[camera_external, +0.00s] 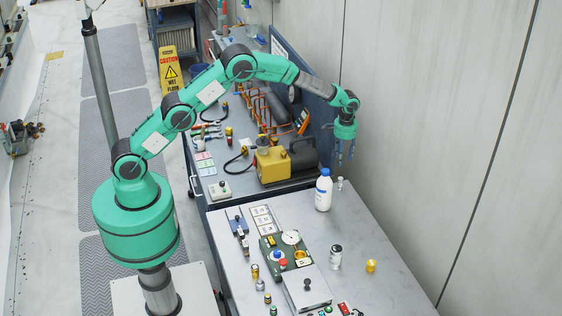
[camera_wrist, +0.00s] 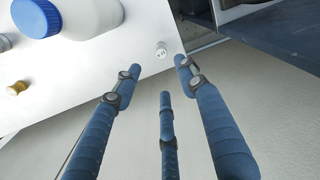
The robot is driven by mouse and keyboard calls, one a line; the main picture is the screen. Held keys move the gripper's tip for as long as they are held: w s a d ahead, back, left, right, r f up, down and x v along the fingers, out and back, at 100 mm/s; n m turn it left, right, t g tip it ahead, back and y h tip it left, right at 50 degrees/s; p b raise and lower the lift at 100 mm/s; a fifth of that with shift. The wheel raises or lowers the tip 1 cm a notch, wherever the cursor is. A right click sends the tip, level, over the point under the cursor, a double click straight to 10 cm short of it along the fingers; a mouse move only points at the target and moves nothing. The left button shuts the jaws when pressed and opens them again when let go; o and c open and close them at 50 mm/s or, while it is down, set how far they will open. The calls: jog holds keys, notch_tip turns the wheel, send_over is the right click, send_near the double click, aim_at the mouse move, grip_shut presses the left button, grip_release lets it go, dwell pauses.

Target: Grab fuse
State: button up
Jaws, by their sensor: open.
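A small pale cylinder (camera_external: 340,183), which looks like the fuse, stands on the grey bench beside a white bottle. In the wrist view the same small cylinder (camera_wrist: 161,50) stands near the bench edge, beyond the fingertips and roughly between them. It is too small to read any marking. My gripper (camera_external: 345,157) hangs above the bench's far right side, near the wall, with its fingers pointing down. In the wrist view my gripper (camera_wrist: 157,80) shows blue fingers spread apart with nothing between them.
The white bottle (camera_external: 323,192) with a blue cap stands close left of the cylinder. A silver jar (camera_external: 335,257) and a yellow piece (camera_external: 371,266) stand nearer the front. A yellow pump (camera_external: 272,165) sits behind. The wall (camera_external: 430,110) rises close on the right.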

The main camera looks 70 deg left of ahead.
aim_at(341, 178)
jog(key=shift+f, duration=4.25)
jog(key=shift+f, duration=0.15)
jog(key=shift+w+a+f, duration=0.1)
jog(key=shift+f, duration=2.35)
grip_shut()
